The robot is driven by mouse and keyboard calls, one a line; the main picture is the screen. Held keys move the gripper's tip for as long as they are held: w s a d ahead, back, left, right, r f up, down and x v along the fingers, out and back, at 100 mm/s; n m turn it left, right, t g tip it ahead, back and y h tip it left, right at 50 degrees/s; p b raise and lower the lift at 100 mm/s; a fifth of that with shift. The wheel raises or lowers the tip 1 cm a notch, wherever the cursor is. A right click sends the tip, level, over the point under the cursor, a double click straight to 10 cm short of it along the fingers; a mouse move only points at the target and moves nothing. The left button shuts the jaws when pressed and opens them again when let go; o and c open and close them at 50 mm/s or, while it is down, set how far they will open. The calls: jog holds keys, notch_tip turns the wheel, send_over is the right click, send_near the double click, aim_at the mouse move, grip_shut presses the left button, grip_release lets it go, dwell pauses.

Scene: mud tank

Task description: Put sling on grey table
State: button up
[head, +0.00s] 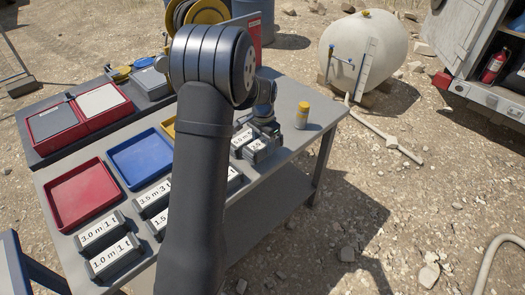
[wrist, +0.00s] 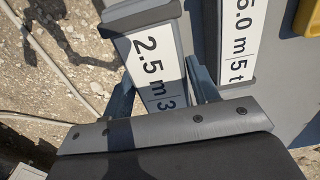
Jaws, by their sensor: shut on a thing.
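In the wrist view, a grey sling block (wrist: 151,50) with a white label reading "2.5 m" and "3" lies between the two fingers of my gripper (wrist: 158,75). My gripper is shut on it. The label's lower end is hidden by my gripper body. In the head view, my gripper is mostly hidden behind my arm, over the labelled blocks (head: 257,152) at the right part of the grey table (head: 285,155). I cannot tell whether the held block is lifted off the table.
A block with a "5 t" label (wrist: 240,40) stands close to the right. A yellow can (head: 302,115) is near the table's right end. Red (head: 82,193) and blue (head: 142,156) trays and more labelled blocks (head: 100,230) lie left. A tank (head: 362,50) stands behind.

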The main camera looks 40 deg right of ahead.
aim_at(263, 141)
jog(key=shift+w+f, duration=0.1)
jog(key=shift+f, duration=1.9)
jog(key=shift+f, duration=0.1)
jog(key=o, duration=1.2)
jog(key=shift+f, duration=0.1)
notch_tip(263, 141, up, 12)
jog(key=shift+r, duration=0.2)
jog(key=shift+f, duration=0.1)
jog(key=shift+f, duration=4.1)
